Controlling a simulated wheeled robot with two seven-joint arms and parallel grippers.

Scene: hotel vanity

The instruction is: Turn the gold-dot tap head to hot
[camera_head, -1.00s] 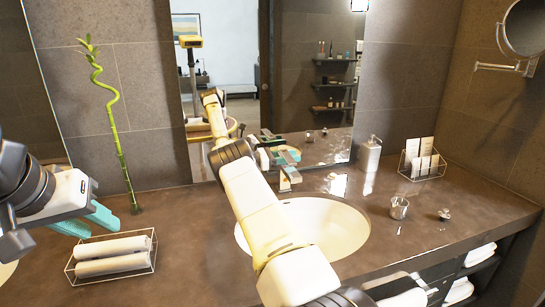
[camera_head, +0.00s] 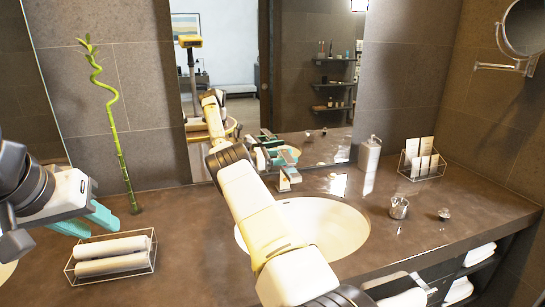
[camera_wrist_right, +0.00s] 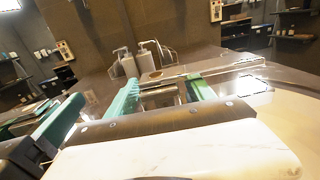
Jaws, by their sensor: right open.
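The chrome tap (camera_head: 288,180) stands on the counter behind the white basin. My right gripper (camera_head: 277,153) is at the tap, its teal fingers open. In the right wrist view a metal block of the tap (camera_wrist_right: 160,98) shows between the spread fingers of the right gripper (camera_wrist_right: 168,92). I cannot tell whether a finger touches it. No gold dot can be made out in either view. My left gripper (camera_head: 88,219) hangs open and empty at the left, above the counter near the towel rack.
The white basin (camera_head: 325,226) lies below my right arm. A wire rack of rolled towels (camera_head: 110,256) and a bamboo stalk (camera_head: 120,150) are at left. A soap dispenser (camera_head: 369,154), a metal cup (camera_head: 399,207), a small stopper (camera_head: 444,214) and a card rack (camera_head: 423,166) are at right.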

